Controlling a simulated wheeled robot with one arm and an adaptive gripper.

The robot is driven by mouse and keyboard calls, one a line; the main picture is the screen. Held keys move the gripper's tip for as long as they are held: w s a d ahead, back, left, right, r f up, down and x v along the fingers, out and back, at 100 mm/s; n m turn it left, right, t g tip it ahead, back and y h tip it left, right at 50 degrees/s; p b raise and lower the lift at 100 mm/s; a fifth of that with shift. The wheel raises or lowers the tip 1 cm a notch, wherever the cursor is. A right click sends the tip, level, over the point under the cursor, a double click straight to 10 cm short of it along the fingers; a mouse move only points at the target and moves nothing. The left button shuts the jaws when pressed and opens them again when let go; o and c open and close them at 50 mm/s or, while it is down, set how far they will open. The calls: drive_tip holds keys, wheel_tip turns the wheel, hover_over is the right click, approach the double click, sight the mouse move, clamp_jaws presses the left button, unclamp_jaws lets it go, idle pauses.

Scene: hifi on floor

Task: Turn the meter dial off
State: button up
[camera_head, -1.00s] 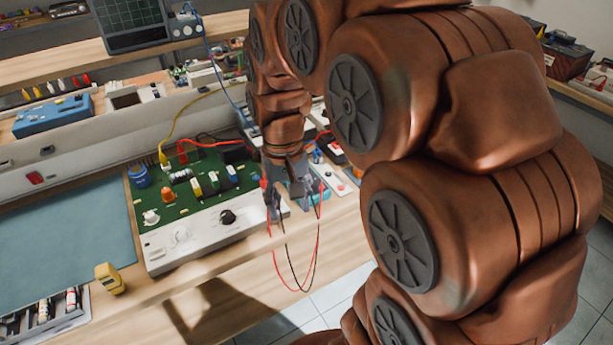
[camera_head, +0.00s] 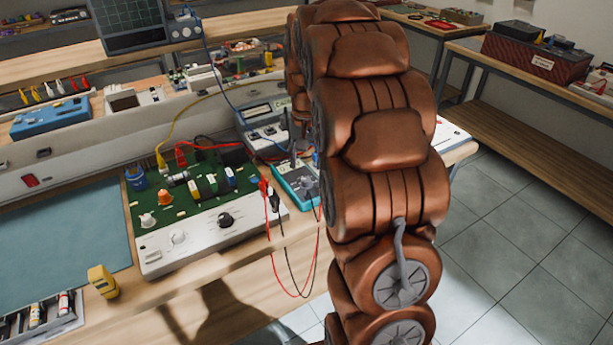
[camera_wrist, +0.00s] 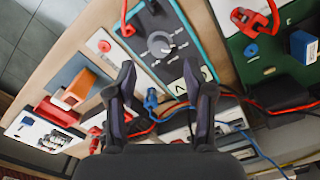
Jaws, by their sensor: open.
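The meter (camera_head: 290,176) has a teal frame and dark face and lies flat on the bench, right of the green circuit board. It also shows at the top of the wrist view (camera_wrist: 205,45). Its round grey dial (camera_wrist: 160,44) sits on the dark face, with pale marks around it; I cannot tell its setting. My gripper (camera_wrist: 160,75) is open and empty in the wrist view. Its two dark fingers point toward the meter, with the dial just beyond the fingertips, seemingly apart from them.
The green circuit board (camera_head: 208,185) with a white knob panel (camera_head: 210,238) is left of the meter. Red and black leads (camera_head: 300,275) hang over the bench's front edge. A blue plug (camera_wrist: 151,101) and several cables lie near my fingers. A yellow tool (camera_head: 102,281) stands at the left.

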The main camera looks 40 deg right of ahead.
sight(306, 180)
drive_tip(key=shift+f+p, duration=0.5)
drive_tip(key=shift+f, duration=2.45)
drive_tip(key=shift+c, duration=0.4)
clamp_jaws()
